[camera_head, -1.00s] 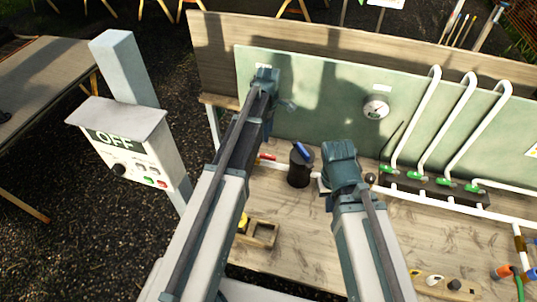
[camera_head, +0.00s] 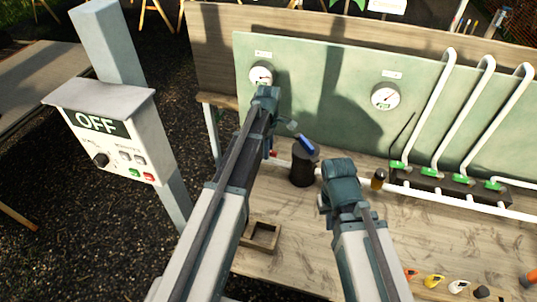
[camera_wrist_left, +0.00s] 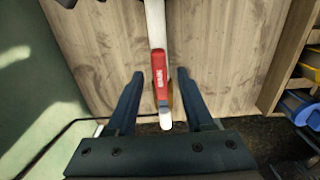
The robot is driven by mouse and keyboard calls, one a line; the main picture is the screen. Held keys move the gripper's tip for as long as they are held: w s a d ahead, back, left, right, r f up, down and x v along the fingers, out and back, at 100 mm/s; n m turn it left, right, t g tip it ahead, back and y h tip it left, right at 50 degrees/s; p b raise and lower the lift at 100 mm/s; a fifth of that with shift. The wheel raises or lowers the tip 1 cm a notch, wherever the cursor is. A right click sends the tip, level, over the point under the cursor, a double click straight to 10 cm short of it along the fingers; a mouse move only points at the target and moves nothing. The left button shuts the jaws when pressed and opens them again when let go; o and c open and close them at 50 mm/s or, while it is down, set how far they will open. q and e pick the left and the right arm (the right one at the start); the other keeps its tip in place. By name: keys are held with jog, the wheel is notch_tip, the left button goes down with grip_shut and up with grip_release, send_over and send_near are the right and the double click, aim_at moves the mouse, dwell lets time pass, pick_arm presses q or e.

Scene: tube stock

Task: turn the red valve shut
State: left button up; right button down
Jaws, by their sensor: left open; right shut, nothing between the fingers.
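The red valve handle (camera_wrist_left: 160,76) shows in the left wrist view as a red lever with white lettering, lying along a white pipe (camera_wrist_left: 155,25). My left gripper (camera_wrist_left: 160,74) is open, with one dark finger on each side of the handle and a visible gap on both sides. In the head view only a small red bit of the handle (camera_head: 273,153) shows beside my left arm. My left gripper (camera_head: 268,97) is in front of the green panel there, its fingertips mostly hidden. My right gripper (camera_head: 338,170) is shut and empty over the bench, its fingertips hard to see.
A black canister (camera_head: 303,168) with a blue-handled item stands between my grippers. Gauges (camera_head: 385,96) hang on the panel. A control box reading OFF (camera_head: 100,125) stands left.

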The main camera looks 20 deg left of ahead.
pick_arm(q)
jog(key=shift+f, duration=0.1)
grip_shut()
dwell(1.4)
